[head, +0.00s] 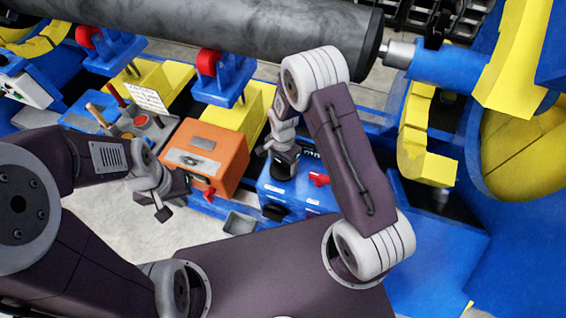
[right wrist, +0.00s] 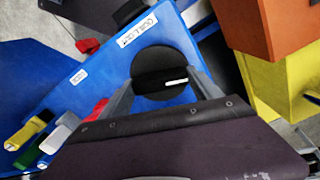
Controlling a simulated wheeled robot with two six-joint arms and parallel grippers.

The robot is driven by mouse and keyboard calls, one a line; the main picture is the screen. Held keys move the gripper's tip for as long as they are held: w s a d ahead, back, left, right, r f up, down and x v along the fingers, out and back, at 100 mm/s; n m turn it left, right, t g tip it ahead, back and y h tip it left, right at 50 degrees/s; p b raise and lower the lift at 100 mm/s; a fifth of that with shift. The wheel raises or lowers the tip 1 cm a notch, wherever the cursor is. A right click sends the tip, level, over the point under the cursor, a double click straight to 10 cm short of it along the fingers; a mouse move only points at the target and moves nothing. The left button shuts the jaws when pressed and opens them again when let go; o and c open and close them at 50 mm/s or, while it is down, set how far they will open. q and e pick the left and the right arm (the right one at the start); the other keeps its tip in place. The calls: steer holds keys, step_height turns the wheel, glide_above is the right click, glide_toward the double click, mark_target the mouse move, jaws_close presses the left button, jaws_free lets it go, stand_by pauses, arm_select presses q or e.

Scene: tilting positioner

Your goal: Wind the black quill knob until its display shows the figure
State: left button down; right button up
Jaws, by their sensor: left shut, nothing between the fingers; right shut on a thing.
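The black quill knob (right wrist: 160,68), round with a white mark, sits on a blue box by a white label in the right wrist view. My right gripper (right wrist: 163,88) has a finger on each side of it and is shut on it. In the head view the right gripper (head: 281,172) comes down on the blue box (head: 300,193) and hides most of the knob. A small dark display (head: 310,153) shows on the box behind the gripper; its figure is too small to read. My left gripper (head: 163,212) is shut and empty, left of the orange box.
The orange box (head: 207,155) with a red knob stands left of the blue box. A red part (head: 320,180) and another black round part (head: 274,211) are on the blue box. A large grey cylinder (head: 230,28) lies across the back. A small grey tray (head: 239,223) is in front.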

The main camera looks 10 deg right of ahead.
mark_target(283, 164)
stand_by(0.3)
steer(key=o, duration=1.4)
step_height(283, 164, up, 9)
steer(key=shift+r, duration=0.1)
